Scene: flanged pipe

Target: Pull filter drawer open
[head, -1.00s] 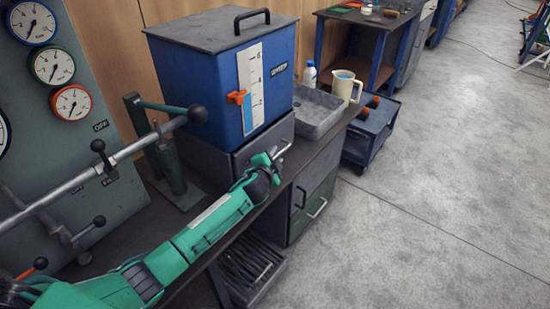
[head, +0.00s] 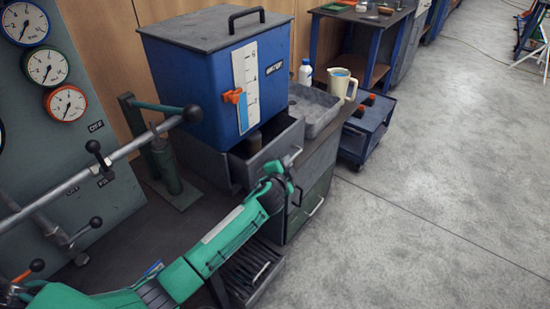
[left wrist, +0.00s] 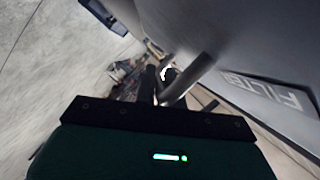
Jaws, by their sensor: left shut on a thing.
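The grey filter drawer (head: 270,148) stands partly open under the blue tank, its front pulled out toward the aisle. A dark brownish cylinder (head: 254,141) shows inside it. My left gripper (head: 287,168) is at the drawer front, shut on the drawer's bar handle (head: 293,156). In the left wrist view the gripper's dark fingers (left wrist: 156,84) are at the metal handle (left wrist: 188,79), beside the grey drawer front with its label "FILTER" (left wrist: 265,94). The exact finger contact is partly hidden. My right gripper is in neither view.
The blue tank (head: 205,92) with a level scale and orange pointer stands above the drawer. A grey tray (head: 318,112), white bottle (head: 305,73) and cream jug (head: 342,84) are to the right. A lever bar (head: 135,147) crosses at left. Floor at right is clear.

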